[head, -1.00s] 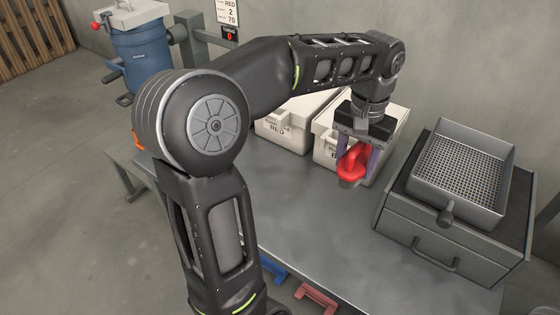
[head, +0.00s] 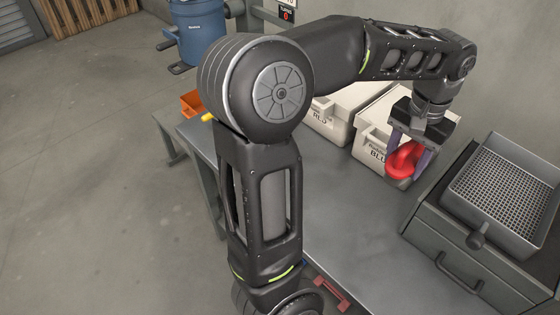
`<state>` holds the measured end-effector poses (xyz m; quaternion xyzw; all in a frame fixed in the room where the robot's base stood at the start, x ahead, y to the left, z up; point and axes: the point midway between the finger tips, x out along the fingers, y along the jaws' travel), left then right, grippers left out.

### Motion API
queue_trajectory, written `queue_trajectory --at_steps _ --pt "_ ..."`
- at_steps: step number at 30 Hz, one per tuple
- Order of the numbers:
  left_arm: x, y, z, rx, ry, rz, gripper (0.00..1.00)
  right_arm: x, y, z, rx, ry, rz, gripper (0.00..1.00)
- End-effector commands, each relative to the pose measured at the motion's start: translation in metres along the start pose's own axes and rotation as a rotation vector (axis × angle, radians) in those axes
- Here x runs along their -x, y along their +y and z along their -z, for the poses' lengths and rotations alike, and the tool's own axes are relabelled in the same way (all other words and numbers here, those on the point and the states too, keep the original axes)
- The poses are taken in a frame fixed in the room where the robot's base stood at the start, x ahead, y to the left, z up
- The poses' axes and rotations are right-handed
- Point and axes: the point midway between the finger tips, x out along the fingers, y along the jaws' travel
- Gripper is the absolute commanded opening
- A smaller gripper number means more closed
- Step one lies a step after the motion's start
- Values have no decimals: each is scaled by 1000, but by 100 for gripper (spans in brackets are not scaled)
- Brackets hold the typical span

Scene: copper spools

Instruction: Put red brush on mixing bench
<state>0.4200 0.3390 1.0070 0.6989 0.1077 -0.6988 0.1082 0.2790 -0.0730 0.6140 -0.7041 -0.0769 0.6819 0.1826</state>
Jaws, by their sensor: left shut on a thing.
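The red brush (head: 403,159) has a rounded red handle; its bristles are hard to make out. My left gripper (head: 408,163) points down and is shut on it. It holds the brush in front of the white bin marked BLUE, seemingly above the grey metal bench (head: 350,222). I cannot tell the exact height. No label shows whether this is the mixing bench. My left arm hides part of the bench's left side. My right gripper is not in view.
The white RED bin (head: 327,118) and white BLUE bin (head: 369,148) stand at the back. A grey drawer box (head: 440,240) with a mesh tray (head: 478,214) stands at right. Bare bench lies between. A blue drum (head: 198,35) and orange bin (head: 190,104) are at left.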

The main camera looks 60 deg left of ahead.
Motion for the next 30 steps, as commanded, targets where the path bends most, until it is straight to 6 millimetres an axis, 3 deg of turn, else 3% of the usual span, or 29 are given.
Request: queue_trajectory --at_steps 11,16,20,30 --pt "-1 0 0 1 1 0 4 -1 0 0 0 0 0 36" --pt "-12 0 0 1 -2 1 4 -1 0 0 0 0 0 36" --pt "-37 -1 -1 1 -5 1 4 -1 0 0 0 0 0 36" --pt "-121 0 -1 0 -4 1 4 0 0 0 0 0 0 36"
